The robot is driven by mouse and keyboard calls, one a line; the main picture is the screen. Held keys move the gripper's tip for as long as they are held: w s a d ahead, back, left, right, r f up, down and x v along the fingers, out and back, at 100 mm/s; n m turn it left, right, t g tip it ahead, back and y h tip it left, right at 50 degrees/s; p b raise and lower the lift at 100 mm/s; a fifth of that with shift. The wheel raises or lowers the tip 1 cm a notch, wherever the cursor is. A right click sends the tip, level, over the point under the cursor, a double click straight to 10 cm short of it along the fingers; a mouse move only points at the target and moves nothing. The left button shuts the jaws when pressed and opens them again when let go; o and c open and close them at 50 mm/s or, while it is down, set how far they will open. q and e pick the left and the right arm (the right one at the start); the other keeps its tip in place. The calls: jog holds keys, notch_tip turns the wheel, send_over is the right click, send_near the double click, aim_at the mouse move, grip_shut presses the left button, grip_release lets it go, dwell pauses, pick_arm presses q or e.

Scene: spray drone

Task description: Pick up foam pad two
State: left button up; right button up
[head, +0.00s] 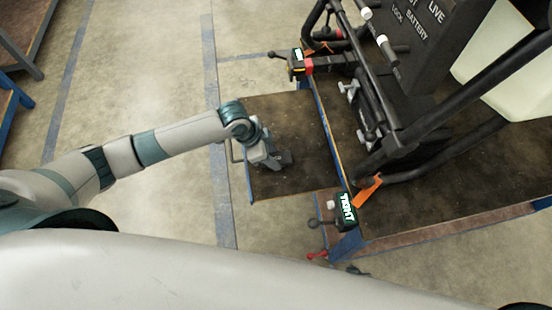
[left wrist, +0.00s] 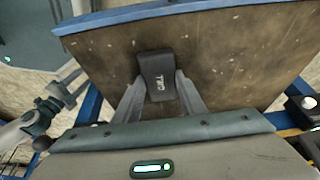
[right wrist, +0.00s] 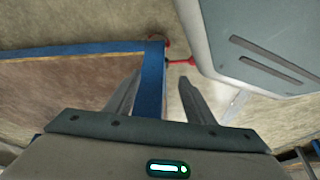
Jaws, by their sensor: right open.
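Foam pad two (left wrist: 157,70) is a dark block marked "TWO" on the brown board (left wrist: 100,60). In the head view the pad (head: 287,159) is a dark patch at my left gripper's tip. My left gripper (left wrist: 159,82) has one finger on each side of the pad, with no clear gap, and looks shut on it. The pad appears to rest on the board; any lift is too small to tell. My right gripper (right wrist: 160,80) is open and empty in the right wrist view, with a blue edge strip showing between its fingers. I cannot make it out in the head view.
A dark drone frame (head: 400,130) stands on the bench to the right of the board. A tag marked "TIGHT" (head: 346,210) sits at the bench's near corner. A red-tipped handle (head: 316,255) is below it. Bare floor (head: 150,220) lies to the left.

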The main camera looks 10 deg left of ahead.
pick_arm(q)
jog(key=shift+r, duration=0.55)
jog(key=r, duration=0.3)
jog(key=shift+w+d+r, duration=0.1)
jog(key=shift+d+r, duration=0.1)
jog(key=shift+d, duration=0.2)
jog(key=w+d+r+b, duration=0.1)
jog(key=w+d+r, duration=0.1)
jog(key=d+r, duration=0.4)
jog(key=d, duration=0.4)
jog(key=shift+d+r, duration=0.25)
jog(key=shift+d, duration=0.05)
pick_arm(e)
jog(key=shift+d+f+g, duration=0.2)
jog(key=shift+d+g, duration=0.1)
jog(key=shift+d, duration=0.45)
pick_arm(q)
jog(key=shift+w, duration=0.1)
pick_arm(e)
jog(key=shift+a, duration=0.45)
pick_arm(q)
jog(key=shift+a, duration=0.1)
pick_arm(e)
jog(key=shift+s, duration=0.1)
